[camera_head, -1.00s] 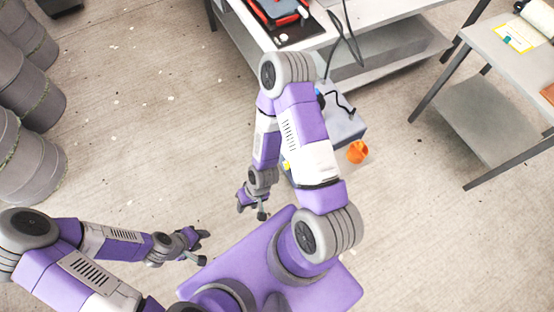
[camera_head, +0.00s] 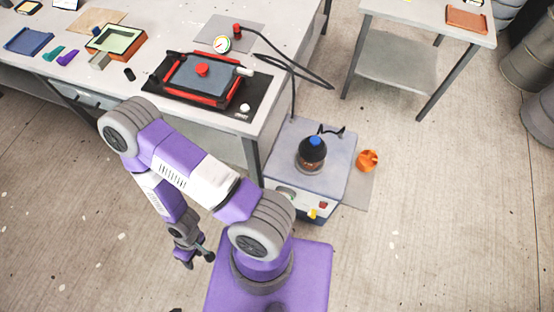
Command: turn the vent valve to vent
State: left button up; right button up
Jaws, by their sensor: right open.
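A pale vacuum-pump-like box (camera_head: 345,165) stands on the floor, with a black dome (camera_head: 312,149) and blue cap on top. Small yellow (camera_head: 312,213) and red (camera_head: 323,205) fittings sit on its front; I cannot tell whether one is the vent valve. On the bench, a round gauge (camera_head: 221,43) stands beside a red-topped fitting (camera_head: 237,30) joined to a black hose, which could also be the valve. My right gripper (camera_head: 198,259) is open and empty, low over the floor left of the pump, apart from everything. My left gripper is out of view.
The bench (camera_head: 190,18) holds a red-framed mould (camera_head: 203,78) on a black mat, a green-lined box (camera_head: 115,40) and small parts. An orange object (camera_head: 367,161) lies right of the pump. A side table (camera_head: 410,60) stands at upper right.

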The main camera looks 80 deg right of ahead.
aim_at(312, 213)
jog(key=i, duration=0.95)
jog(key=z, duration=4)
